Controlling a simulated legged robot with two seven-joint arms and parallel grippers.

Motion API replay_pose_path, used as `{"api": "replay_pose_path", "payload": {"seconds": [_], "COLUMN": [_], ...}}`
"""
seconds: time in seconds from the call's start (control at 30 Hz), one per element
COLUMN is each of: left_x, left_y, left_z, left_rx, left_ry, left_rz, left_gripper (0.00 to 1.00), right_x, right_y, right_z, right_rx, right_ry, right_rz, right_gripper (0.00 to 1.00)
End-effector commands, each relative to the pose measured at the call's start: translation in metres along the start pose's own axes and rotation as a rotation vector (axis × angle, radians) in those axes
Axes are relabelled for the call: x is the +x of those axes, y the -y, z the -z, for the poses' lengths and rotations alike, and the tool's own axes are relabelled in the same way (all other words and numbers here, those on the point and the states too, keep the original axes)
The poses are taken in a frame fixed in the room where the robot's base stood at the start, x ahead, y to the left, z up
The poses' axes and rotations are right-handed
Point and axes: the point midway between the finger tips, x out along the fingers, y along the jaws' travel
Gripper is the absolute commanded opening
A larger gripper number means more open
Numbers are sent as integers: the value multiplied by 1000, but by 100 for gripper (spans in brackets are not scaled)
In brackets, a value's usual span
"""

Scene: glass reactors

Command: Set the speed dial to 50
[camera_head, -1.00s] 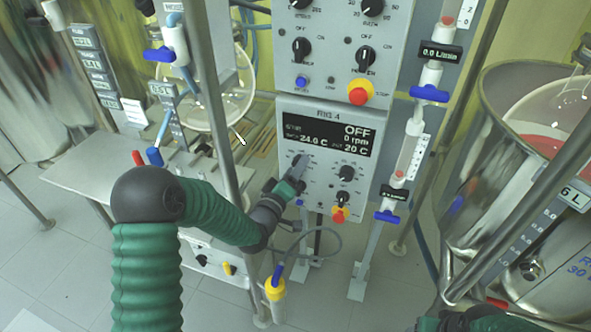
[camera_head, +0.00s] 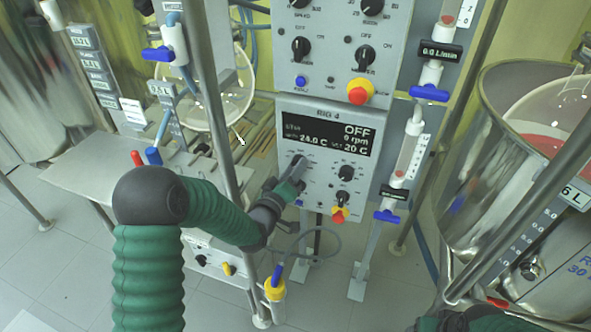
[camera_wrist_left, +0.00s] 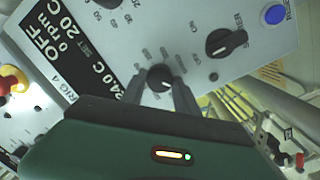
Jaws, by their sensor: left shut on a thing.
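The RIG 4 control box (camera_head: 325,195) is in the middle of the head view. Its display (camera_head: 327,135) reads OFF, 0 rpm and 20 C set. The upper left dial (camera_wrist_left: 160,76) is a black round knob with a printed scale around it. I take it for the speed dial, but its label is not readable. My left gripper (camera_head: 297,167) reaches it from below left and is shut on it. In the wrist view one finger lies on each side of the knob.
Another dial (camera_head: 346,172) sits right of the held one, with a smaller knob and a red-yellow emergency button (camera_head: 339,214) below. A metal post (camera_head: 222,110) stands left of the box. A flow tube (camera_head: 410,155) and a steel vessel (camera_head: 490,150) are to the right.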

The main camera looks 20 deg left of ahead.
Motion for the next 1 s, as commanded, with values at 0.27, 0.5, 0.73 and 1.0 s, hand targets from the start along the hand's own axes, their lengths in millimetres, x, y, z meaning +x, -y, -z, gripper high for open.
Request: {"api": "replay_pose_path", "payload": {"seconds": [0.27, 0.5, 0.73, 1.0], "left_x": [0, 0, 0, 0], "left_y": [1, 0, 0, -1], "left_z": [1, 1, 1, 2], "left_rx": [229, 417, 544, 611], "left_ry": [8, 17, 23, 26], "left_rz": [20, 33, 41, 46], "left_gripper": [0, 0, 0, 0], "right_x": [5, 10, 14, 15], "right_y": [0, 0, 0, 0], "right_z": [-1, -2, -3, -4], "right_rx": [0, 0, 0, 0], "right_ry": [0, 0, 0, 0], "right_rz": [0, 0, 0, 0], "right_gripper": [67, 67, 67, 67]}}
